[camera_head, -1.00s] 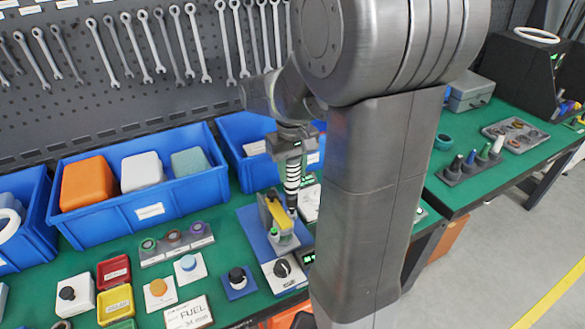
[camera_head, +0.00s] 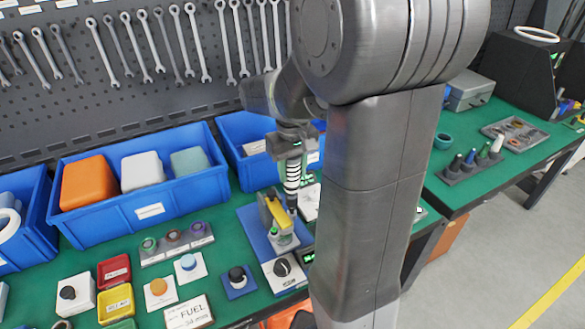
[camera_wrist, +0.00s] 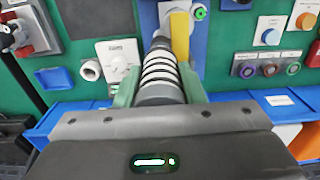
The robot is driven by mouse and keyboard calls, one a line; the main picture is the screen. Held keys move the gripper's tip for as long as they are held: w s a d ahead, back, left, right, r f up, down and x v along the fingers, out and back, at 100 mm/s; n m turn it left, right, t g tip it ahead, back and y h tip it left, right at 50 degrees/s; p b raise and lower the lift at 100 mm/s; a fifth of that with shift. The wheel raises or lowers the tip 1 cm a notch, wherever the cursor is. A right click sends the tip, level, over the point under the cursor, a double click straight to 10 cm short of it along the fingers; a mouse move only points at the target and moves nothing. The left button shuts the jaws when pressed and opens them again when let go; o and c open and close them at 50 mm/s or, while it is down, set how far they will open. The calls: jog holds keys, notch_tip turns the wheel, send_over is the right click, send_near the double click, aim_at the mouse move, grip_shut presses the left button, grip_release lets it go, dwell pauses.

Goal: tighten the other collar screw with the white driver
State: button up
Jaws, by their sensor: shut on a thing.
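My gripper (camera_head: 292,168) is shut on a driver (camera_head: 292,180) with white and black rings, held upright, tip down. In the wrist view the fingers of my gripper (camera_wrist: 158,82) close on both sides of the ringed driver (camera_wrist: 160,68). The driver's dark lower end is just right of a yellow lever (camera_head: 277,213) on a fixture standing on a blue plate (camera_head: 249,217). The yellow lever also shows in the wrist view (camera_wrist: 180,33), beside the driver's far end. The collar screws cannot be made out, and I cannot tell whether the tip touches one.
A rack (camera_head: 455,178) with several coloured upright handles, one white (camera_head: 497,144), stands on the right bench. Blue bins (camera_head: 150,212) stand behind the fixture. A black knob (camera_head: 282,267) on a white base is close in front. Buttons and coloured boxes crowd the bench to the left.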

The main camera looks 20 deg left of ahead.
aim_at(292, 179)
jog(key=shift+f+b, duration=0.7)
jog(key=shift+f, duration=0.35)
dwell(0.5)
jog(key=shift+f, duration=0.55)
dwell(3.4)
jog(key=shift+r, duration=0.1)
jog(key=shift+r+p, duration=2.2)
jog(key=shift+r, duration=0.3)
jog(key=shift+a+f, duration=0.1)
